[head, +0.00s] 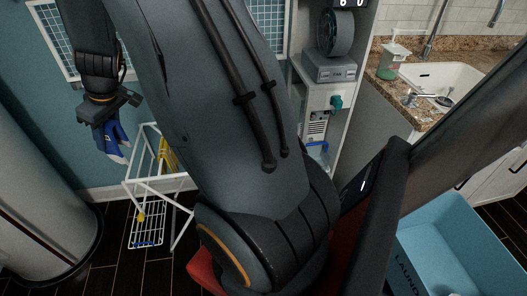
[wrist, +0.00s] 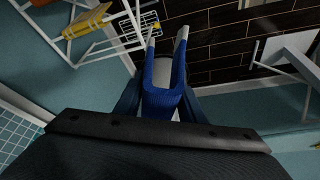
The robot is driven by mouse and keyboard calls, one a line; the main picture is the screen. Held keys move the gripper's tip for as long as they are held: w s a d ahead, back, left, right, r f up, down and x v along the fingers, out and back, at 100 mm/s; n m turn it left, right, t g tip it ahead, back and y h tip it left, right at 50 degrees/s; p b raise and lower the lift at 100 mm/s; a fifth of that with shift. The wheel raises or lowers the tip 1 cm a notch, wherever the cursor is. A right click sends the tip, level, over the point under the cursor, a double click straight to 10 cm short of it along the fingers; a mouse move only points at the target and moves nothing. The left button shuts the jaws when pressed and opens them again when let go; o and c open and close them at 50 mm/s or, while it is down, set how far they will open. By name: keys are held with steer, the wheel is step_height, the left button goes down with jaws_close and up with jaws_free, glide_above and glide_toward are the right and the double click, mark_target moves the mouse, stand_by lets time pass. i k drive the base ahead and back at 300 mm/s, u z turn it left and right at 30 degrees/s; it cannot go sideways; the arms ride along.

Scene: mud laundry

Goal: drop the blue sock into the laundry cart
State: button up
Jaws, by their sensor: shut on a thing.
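The blue sock (head: 112,140) with pale ends hangs from my gripper (head: 108,124) at the upper left of the head view. In the wrist view the sock (wrist: 161,100) is folded between the two dark fingers of my gripper (wrist: 160,108), its two pale-tipped ends pointing away. My gripper is shut on it, in the air beside the white drying rack. The laundry cart (head: 440,238), a light blue bin with lettering on its side, is at the lower right of the head view, far from my gripper. My arm and body hide part of the middle.
The white drying rack (head: 143,188) holds a yellow cloth (head: 167,156) and stands right of and below the sock. A large pale cylinder (head: 35,195) stands at the left. A counter with a sink (head: 440,78) is at the upper right. Dark floor shows between.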

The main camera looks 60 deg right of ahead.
mark_target(414, 261)
steer(key=z, duration=0.9)
steer(key=k, duration=3.05)
steer(key=z, duration=1.1)
steer(key=i, duration=1.05)
